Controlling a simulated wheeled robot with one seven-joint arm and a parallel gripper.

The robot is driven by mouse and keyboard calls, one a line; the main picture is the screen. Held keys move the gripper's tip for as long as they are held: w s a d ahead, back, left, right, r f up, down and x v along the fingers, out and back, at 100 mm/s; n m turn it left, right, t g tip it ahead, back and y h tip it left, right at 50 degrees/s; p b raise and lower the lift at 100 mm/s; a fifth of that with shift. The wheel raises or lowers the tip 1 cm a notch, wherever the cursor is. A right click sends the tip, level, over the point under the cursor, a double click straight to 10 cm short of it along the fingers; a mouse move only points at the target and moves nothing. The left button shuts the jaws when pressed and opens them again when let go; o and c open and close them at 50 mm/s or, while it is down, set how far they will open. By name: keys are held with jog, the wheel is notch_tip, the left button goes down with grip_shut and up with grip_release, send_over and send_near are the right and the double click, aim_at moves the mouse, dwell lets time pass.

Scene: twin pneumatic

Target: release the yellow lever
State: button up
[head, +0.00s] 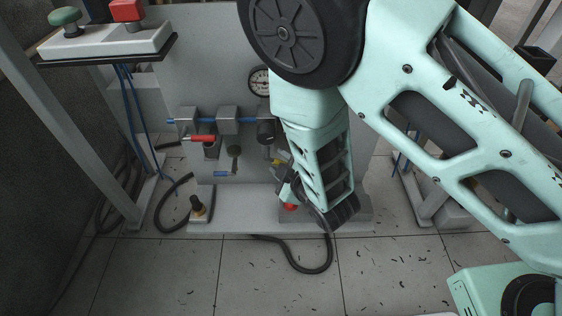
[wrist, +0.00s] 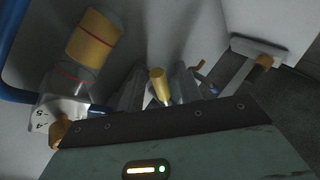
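The yellow lever shows in the wrist view as a short yellow rod (wrist: 160,86) standing between the two grey fingers of my gripper (wrist: 158,98). The fingers are close on either side of it and appear shut on it. In the head view, my gripper (head: 287,186) is down at the panel's lower right, and only a small bit of yellow (head: 277,162) shows beside it. My wrist and forearm hide most of the lever and the fingertips there.
A red-handled valve (head: 202,138) and a blue pipe sit left on the grey panel, below a round gauge (head: 260,82). A button box (head: 108,42) stands upper left. A black hose (head: 300,268) lies on the tiled floor. A yellow-banded cylinder (wrist: 92,38) is near my gripper.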

jog(key=p+v, duration=1.2)
jog(key=v, duration=0.5)
jog(key=shift+r, duration=0.15)
jog(key=shift+s, duration=0.15)
